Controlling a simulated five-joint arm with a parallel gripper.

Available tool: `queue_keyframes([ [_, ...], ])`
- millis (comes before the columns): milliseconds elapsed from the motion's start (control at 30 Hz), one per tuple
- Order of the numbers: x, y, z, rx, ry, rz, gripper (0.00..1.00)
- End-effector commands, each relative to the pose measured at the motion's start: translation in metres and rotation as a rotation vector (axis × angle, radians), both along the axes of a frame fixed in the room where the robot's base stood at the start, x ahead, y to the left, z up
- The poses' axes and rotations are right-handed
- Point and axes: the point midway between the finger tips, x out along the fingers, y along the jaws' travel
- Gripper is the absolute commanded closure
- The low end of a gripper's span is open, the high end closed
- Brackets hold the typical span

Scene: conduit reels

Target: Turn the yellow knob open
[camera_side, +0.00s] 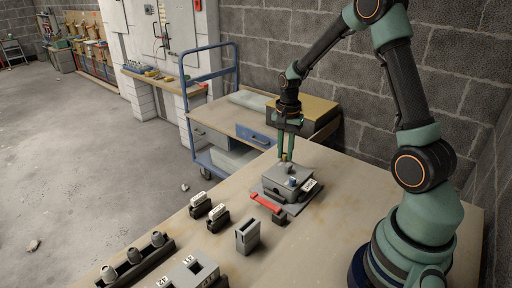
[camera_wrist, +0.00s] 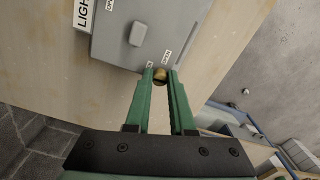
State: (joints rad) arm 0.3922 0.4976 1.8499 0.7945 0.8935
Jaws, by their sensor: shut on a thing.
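The yellow knob (camera_wrist: 160,75) sits at the edge of a grey box (camera_wrist: 120,40), between the tips of my gripper (camera_wrist: 161,78) in the wrist view. The fingers are shut on it and hide part of it. In the side view the knob (camera_side: 285,157) is a small yellow spot at the back of the grey box (camera_side: 287,178), under my gripper (camera_side: 287,156), which points straight down. An "OPEN" label (camera_wrist: 167,57) is beside the knob. The knob's exact turn angle is too small to tell.
The box also bears a grey knob (camera_wrist: 138,33) and a "LIGHT" label (camera_wrist: 84,14). A red bar (camera_side: 266,203) lies at the box's front. Black blocks with white labels (camera_side: 218,217) and a grey holder (camera_side: 247,236) stand nearby. A blue cart (camera_side: 212,110) is behind the table.

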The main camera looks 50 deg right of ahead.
Motion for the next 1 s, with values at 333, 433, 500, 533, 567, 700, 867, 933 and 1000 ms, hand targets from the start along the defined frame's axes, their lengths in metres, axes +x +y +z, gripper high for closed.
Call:
queue_keyframes([
  [333, 0.0001, -0.0003, 0.0007, -0.001, -0.001, 0.257, 1.0],
  [433, 0.0, -0.0003, 0.0008, -0.001, -0.001, 0.352, 1.0],
  [500, 0.0, -0.0004, 0.0008, -0.001, -0.001, 0.419, 1.0],
  [533, 0.0, -0.0004, 0.0008, 0.0, -0.001, 0.447, 1.0],
  [567, 0.0, -0.0004, 0.0008, 0.0, -0.001, 0.476, 1.0],
  [700, -0.0001, -0.0005, 0.0009, 0.0, -0.001, 0.609, 1.0],
  [867, 0.0, -0.0007, 0.001, -0.001, -0.002, 0.76, 1.0],
  [933, -0.0001, -0.0008, 0.001, -0.001, -0.002, 0.827, 1.0],
  [1000, -0.0001, -0.0009, 0.001, -0.001, -0.002, 0.893, 1.0],
])
